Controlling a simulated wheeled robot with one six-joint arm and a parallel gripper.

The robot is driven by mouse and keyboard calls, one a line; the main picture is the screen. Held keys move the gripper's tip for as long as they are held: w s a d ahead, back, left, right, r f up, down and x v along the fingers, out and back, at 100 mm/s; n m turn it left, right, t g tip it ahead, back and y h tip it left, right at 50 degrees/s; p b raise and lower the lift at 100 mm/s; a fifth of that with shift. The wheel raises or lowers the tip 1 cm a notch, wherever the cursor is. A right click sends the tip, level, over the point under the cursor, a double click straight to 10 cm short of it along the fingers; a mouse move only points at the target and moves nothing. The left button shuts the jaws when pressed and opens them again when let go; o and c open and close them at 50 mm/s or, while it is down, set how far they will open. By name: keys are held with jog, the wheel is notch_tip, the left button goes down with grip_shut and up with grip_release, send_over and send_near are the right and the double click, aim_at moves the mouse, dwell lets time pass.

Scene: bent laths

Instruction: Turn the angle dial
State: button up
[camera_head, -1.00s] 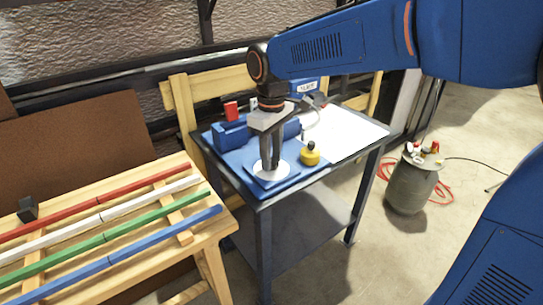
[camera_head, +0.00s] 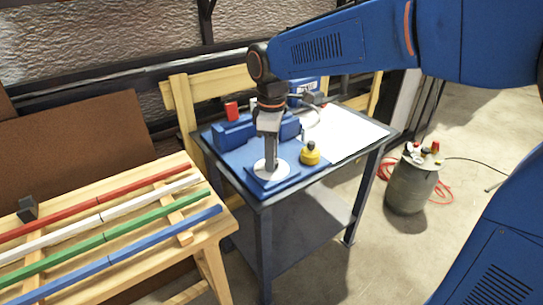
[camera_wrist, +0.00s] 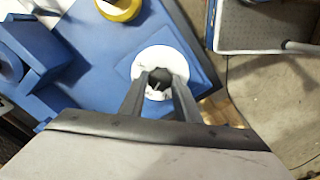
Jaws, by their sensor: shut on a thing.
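The angle dial (camera_head: 262,169) is a round white disc on a blue base plate, on the small dark table. In the wrist view the white disc (camera_wrist: 140,68) shows with a dark knob (camera_wrist: 160,78) at its middle. My gripper (camera_head: 271,166) points straight down over the disc. In the wrist view my gripper's fingers (camera_wrist: 159,84) are shut on the dark knob, one on each side. The fingers hide part of the knob and of the disc's markings.
A yellow knob (camera_head: 310,154) stands right of the dial. A blue block (camera_head: 233,133) and a red object (camera_head: 231,109) are behind it. A wooden bench (camera_head: 190,250) with coloured laths stands left. A grey-green tank (camera_head: 411,187) stands on the floor at right.

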jog(key=o, duration=1)
jog(key=shift+o, duration=0.2)
notch_tip(320, 180, up, 17)
jog(key=shift+r, duration=0.2)
